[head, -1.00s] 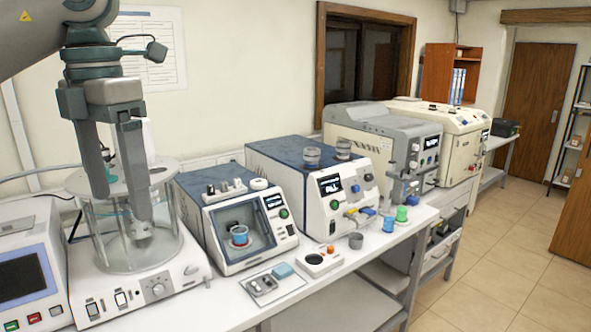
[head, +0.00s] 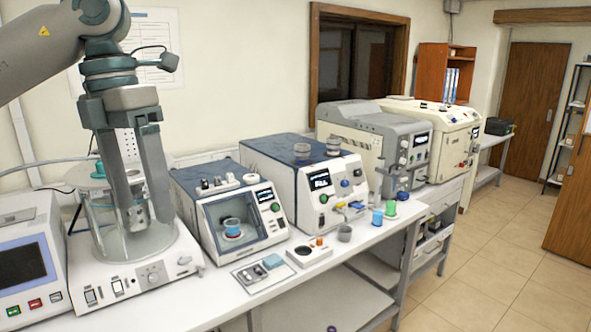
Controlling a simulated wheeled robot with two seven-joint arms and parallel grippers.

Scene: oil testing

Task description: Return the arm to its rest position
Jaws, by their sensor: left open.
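My left gripper (head: 143,214) hangs from my left arm at the upper left of the head view. Its two grey fingers point down and stand apart, open. They overlap the glass cylinder device (head: 135,277) on the bench and hide part of it. A small metal cylinder shows behind or between the fingertips; I cannot tell whether it touches them. My right gripper is not in view.
A device with a blue screen (head: 20,265) stands at left. A windowed machine (head: 253,219) with a blue beaker inside and a blue-topped machine (head: 315,183) stand to the right. Small blue and green cups (head: 390,208) sit near the bench edge. The aisle floor (head: 465,270) is clear.

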